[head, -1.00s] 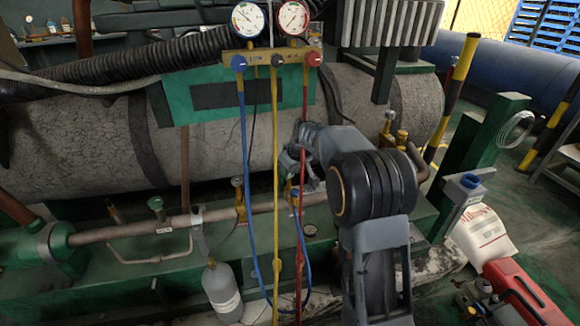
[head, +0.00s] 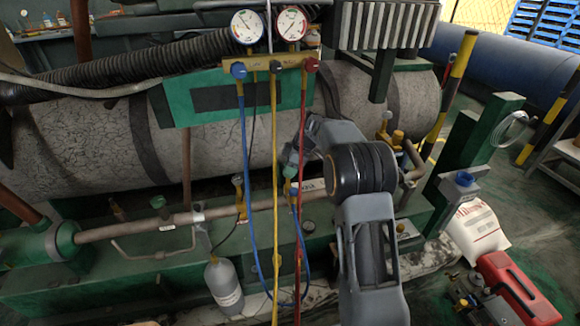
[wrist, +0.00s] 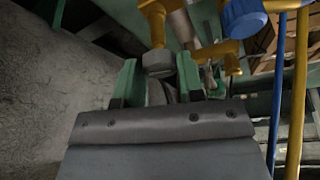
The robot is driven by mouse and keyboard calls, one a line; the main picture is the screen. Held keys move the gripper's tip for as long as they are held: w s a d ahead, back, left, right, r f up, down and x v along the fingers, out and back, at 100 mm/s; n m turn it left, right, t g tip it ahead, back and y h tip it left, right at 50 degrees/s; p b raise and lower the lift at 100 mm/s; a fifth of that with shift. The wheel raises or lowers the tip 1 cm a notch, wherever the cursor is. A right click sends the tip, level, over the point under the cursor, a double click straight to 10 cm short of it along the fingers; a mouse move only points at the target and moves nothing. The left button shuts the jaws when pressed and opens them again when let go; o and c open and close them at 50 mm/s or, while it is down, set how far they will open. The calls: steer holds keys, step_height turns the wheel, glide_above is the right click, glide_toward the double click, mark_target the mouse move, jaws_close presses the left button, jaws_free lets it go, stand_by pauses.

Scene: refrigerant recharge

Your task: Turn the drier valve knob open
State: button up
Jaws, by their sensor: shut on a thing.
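My gripper (head: 290,171) is at a brass valve on the copper pipe in the middle of the head view, behind the red hose. In the wrist view my green jaws (wrist: 157,82) stand a little apart, with a grey-ended brass valve knob (wrist: 158,62) between their tips. I take the jaws to be shut on this knob; the contact itself is partly hidden. In the head view the knob is hidden by my gripper and the hoses, so how far it is turned cannot be told.
A gauge manifold (head: 270,62) hangs in front with blue, yellow (head: 275,200) and red hoses close to my gripper. A blue coupler (wrist: 243,16) is beside the jaws. Another brass valve (head: 239,186) and a grey bottle (head: 223,283) are to the left. A large tank (head: 90,150) lies behind.

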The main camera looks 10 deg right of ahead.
steer(key=shift+d+n, duration=0.1)
steer(key=shift+n, duration=0.4)
steer(key=o, duration=0.9)
steer(key=p+v, duration=0.1)
steer(key=v, duration=0.3)
steer(key=p+v, duration=0.2)
steer(key=v, duration=0.3)
steer(key=p+v, duration=0.1)
steer(key=v, duration=0.3)
steer(key=shift+w+d+r, duration=0.15)
steer(key=shift+w+r, duration=0.05)
steer(key=shift+r, duration=0.15)
